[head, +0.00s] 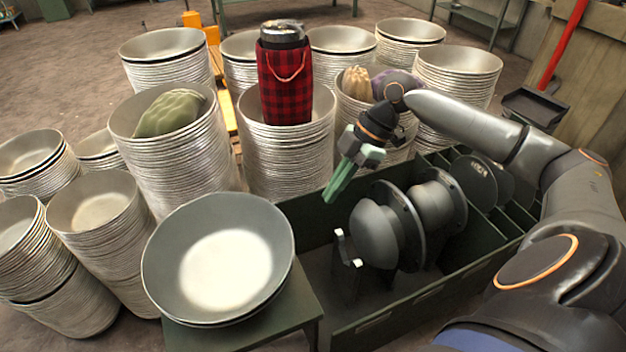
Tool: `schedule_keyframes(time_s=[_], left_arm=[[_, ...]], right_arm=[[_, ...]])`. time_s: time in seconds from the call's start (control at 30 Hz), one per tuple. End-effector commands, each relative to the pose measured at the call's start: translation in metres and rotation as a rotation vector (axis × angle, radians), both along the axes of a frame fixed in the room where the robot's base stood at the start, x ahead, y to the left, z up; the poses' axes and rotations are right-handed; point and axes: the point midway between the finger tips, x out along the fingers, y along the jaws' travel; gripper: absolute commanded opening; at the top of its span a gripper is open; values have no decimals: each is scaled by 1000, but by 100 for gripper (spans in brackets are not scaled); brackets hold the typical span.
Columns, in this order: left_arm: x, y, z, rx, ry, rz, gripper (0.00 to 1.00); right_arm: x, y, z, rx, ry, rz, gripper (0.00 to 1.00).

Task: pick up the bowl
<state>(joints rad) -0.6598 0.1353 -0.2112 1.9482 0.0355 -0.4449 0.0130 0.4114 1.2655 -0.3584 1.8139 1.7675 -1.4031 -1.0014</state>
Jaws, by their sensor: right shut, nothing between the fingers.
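A large grey metal bowl (218,258) with a pale, bright bottom rests on a small dark green table (275,325) at the front, left of centre. Another bowl's rim shows just under it. My right gripper (334,193) has green fingers and hangs in the air to the upper right of the bowl, apart from it. Its fingers are together and nothing is between them. The fingers point down and to the left. My left gripper does not show.
A dark green bin (400,308) with grey spindle-like parts (378,232) stands right of the bowl. Tall bowl stacks (170,150) crowd behind and left. A red plaid bag (284,85) and a green cloth item (169,113) sit on stacks.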

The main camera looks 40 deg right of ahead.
Motion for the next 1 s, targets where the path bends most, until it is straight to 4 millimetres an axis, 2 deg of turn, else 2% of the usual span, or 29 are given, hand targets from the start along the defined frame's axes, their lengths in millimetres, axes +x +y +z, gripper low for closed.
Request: schedule_keyframes(time_s=[0.4,0.5,0.7,1.0], left_arm=[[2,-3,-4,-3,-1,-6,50],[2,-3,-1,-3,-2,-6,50],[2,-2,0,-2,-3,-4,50],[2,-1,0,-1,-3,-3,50]], right_arm=[[10,45,-76,2,4,3,0],[14,61,-74,3,-2,5,0],[18,79,-74,0,0,2,0],[19,83,-75,-2,1,1,0]])
